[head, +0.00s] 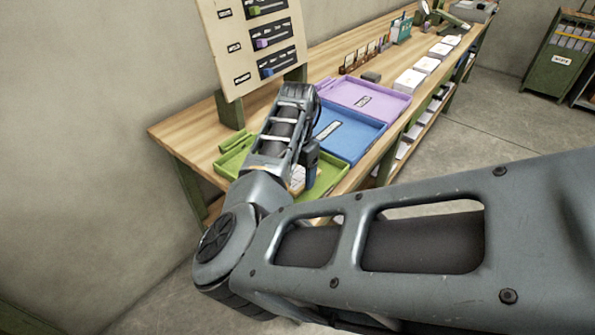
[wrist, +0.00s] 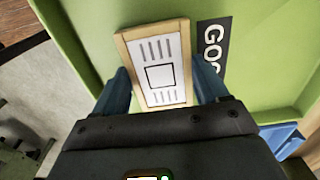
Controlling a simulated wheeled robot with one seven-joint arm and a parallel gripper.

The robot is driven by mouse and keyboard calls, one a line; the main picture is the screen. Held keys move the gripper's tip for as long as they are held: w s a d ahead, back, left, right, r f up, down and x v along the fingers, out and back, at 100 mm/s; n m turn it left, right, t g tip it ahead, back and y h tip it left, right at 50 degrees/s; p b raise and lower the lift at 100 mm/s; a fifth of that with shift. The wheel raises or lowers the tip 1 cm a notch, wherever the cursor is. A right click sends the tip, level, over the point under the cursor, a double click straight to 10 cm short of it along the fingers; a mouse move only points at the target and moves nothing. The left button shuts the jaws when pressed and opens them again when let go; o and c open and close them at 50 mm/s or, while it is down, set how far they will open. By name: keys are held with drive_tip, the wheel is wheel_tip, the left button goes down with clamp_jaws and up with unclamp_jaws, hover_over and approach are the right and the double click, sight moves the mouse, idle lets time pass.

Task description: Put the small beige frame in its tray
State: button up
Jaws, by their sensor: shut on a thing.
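In the wrist view, the small beige frame (wrist: 158,66) has a pale wooden border around a white sheet with printed lines and a square. My gripper (wrist: 162,88) is shut on it, with one blue finger at each side. The frame is over the green tray (wrist: 265,60), beside a dark label with white letters. I cannot tell whether the frame touches the tray floor. In the head view, the green tray (head: 329,184) is at the near end of the bench, and my arm hides much of it and most of the frame.
A blue tray (head: 350,135) and a purple tray (head: 385,98) stand beyond the green one on the wooden bench (head: 182,132). A board (head: 225,50) with labelled coloured sliders rises behind the trays. White paper stacks (head: 410,80) line the bench farther along.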

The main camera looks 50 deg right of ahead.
drive_tip(key=o, duration=1.1)
drive_tip(key=shift+f, duration=0.1)
drive_tip(key=shift+c, duration=0.2)
